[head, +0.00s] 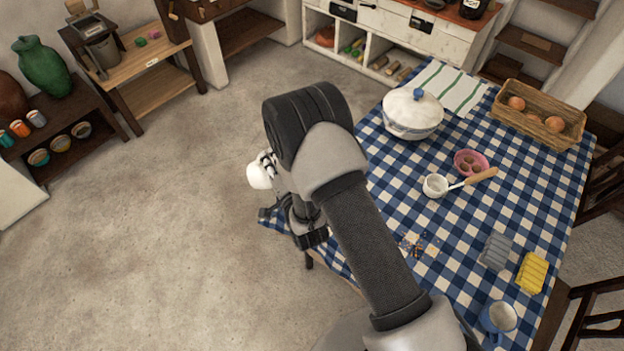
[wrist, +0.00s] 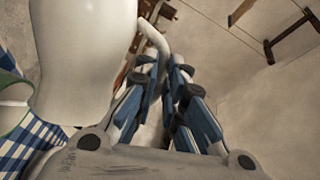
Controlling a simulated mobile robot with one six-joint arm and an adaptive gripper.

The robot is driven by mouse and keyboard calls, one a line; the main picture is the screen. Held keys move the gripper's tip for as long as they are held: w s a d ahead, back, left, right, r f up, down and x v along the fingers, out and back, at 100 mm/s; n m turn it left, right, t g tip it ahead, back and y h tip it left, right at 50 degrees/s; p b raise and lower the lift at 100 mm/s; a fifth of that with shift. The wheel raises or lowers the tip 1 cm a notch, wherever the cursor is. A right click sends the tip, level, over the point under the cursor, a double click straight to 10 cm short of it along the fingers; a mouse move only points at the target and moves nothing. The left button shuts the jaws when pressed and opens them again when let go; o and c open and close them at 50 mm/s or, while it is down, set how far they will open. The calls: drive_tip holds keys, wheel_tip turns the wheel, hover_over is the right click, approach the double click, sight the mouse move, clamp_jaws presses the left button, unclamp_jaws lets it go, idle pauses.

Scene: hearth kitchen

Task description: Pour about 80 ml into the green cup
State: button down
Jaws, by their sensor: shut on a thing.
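A large white vessel (wrist: 85,55) fills the left of the wrist view, and a curved white handle (wrist: 153,38) runs from it. My gripper (wrist: 166,85) is shut on this handle. In the head view a white part of the vessel (head: 259,176) shows beside my wrist, off the table's left edge. At the left edge of the wrist view, a white thing with a green rim (wrist: 14,112) sits partly behind the vessel over the checked cloth; it may be the green cup. The head view shows no green cup; my arm hides part of the table. The vessel's contents are hidden.
The table with a blue checked cloth (head: 470,225) bears a lidded white pot (head: 412,113), a ladle (head: 437,185), a pink bowl (head: 472,160), an egg basket (head: 540,122), grey and yellow items (head: 533,272), and a blue mug (head: 496,319). Crumbs lie near my arm. The floor at left is clear.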

sight(258, 172)
drive_tip(key=shift+w+d+r+m+b, duration=0.1)
drive_tip(key=shift+d+r+m+b, duration=0.15)
drive_tip(key=shift+d, duration=0.25)
drive_tip(key=shift+w+d+r+m+b, duration=0.15)
drive_tip(key=shift+d+r+m, duration=0.1)
drive_tip(key=shift+d, duration=0.25)
idle(0.8)
drive_tip(key=a, duration=0.1)
drive_tip(key=a+n+p, duration=0.1)
drive_tip(key=a, duration=0.1)
drive_tip(key=shift+s+a+f+p, duration=0.2)
drive_tip(key=shift+s+f+p, duration=0.05)
drive_tip(key=shift+s+p, duration=0.15)
drive_tip(key=shift+w+a+f+n+b, duration=0.1)
drive_tip(key=shift+a+f+n+b, duration=0.3)
drive_tip(key=shift+f+b, duration=0.1)
drive_tip(key=shift+a+f+n+b, duration=0.25)
drive_tip(key=shift+f+n+b, duration=0.15)
drive_tip(key=shift+f+b, duration=0.1)
drive_tip(key=shift+a+f+g+h, duration=0.2)
drive_tip(key=shift+g+h, duration=0.1)
drive_tip(key=shift+a+f+n+b, duration=0.1)
drive_tip(key=shift+f+n+b, duration=0.25)
drive_tip(key=shift+f+n, duration=0.05)
drive_tip(key=shift+a+f+n+h+b, duration=0.5)
drive_tip(key=shift+a+f+n, duration=0.1)
drive_tip(key=shift+n, duration=0.1)
